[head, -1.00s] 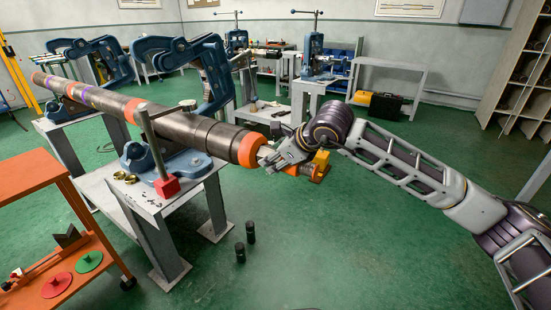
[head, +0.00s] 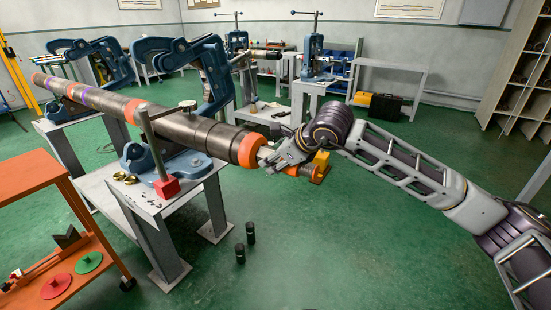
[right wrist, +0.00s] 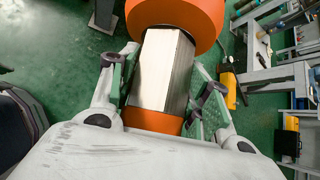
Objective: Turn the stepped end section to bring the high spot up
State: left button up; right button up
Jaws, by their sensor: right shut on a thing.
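A long dark stepped pipe (head: 188,129) with orange, purple and white bands lies across blue pipe vises, the nearer one (head: 190,165) on a grey bench. Its near end has an orange collar (head: 249,150), which also shows at the top of the right wrist view (right wrist: 178,14). A bare metal stub (right wrist: 160,68) comes out of that collar. My right gripper (right wrist: 160,88) is shut on the stub, one finger on each side. In the head view my right gripper (head: 272,157) sits at the pipe's right end. A dial gauge (head: 187,104) on a red-based stand touches or hovers over the pipe; I cannot tell which. My left gripper is not in view.
The grey bench (head: 150,203) carries small brass parts. An orange cart (head: 40,185) with red and green discs stands at the front left. Two black cylinders (head: 245,245) stand on the floor.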

jog(key=shift+f, duration=0.25)
jog(key=o, duration=1)
jog(key=shift+r, duration=0.1)
jog(key=v, duration=1.1)
jog(key=shift+w, duration=0.1)
jog(key=shift+s+d+r, duration=0.2)
jog(key=shift+s+r, duration=0.2)
jog(key=shift+r, duration=0.05)
